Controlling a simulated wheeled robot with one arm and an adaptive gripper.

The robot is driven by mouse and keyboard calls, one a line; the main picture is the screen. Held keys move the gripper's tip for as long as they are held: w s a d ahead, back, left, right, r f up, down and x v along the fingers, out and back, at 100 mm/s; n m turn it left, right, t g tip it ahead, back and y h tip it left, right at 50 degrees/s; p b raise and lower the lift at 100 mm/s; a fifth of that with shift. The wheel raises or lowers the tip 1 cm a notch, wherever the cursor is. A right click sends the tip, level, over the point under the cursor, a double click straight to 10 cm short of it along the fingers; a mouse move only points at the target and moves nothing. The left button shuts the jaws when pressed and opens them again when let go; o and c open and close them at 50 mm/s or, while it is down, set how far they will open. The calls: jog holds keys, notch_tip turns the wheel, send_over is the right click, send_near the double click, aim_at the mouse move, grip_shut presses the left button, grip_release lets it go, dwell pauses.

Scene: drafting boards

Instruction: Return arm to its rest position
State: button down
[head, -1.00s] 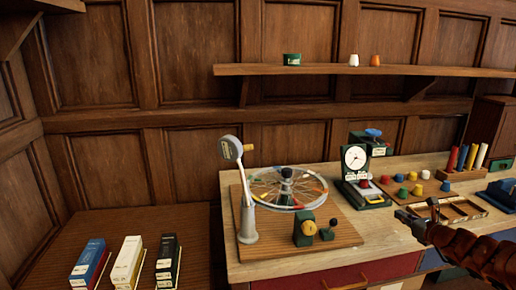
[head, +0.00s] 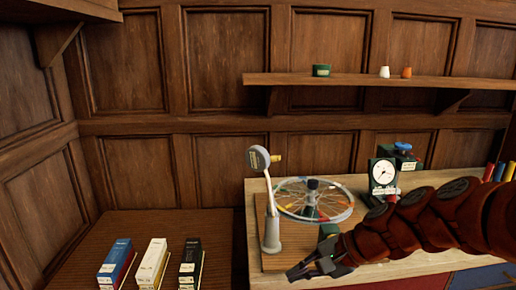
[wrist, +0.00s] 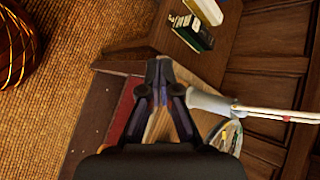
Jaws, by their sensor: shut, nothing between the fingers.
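My gripper (head: 318,262) is in the head view at the lower middle, at the end of my dark red arm reaching in from the right. It is in front of the wooden board that bears the spoked wheel (head: 318,210). In the wrist view my gripper (wrist: 157,68) points away over the bench's front edge, with its fingers together and nothing between them. My arm hides the right part of the bench top.
A grey post with a round head (head: 270,215) stands beside the wheel. A dial device (head: 383,174) is behind my arm. Several boxes, one white (head: 152,262), stand on the lower left table. A shelf (head: 350,80) runs along the wall. Patterned floor (wrist: 60,110) shows left.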

jog(key=s+f+n+g+h, duration=0.35)
jog(key=s+n, duration=0.25)
jog(key=s, duration=0.8)
jog(key=s+d+f+n+h, duration=0.2)
jog(key=s+d+h, duration=0.3)
jog(key=s+d, duration=0.4)
jog(key=shift+s+d+n+g+h+p, duration=0.4)
jog(key=shift+s+n, duration=0.3)
jog(key=shift+s, duration=0.35)
jog(key=shift+a, duration=0.1)
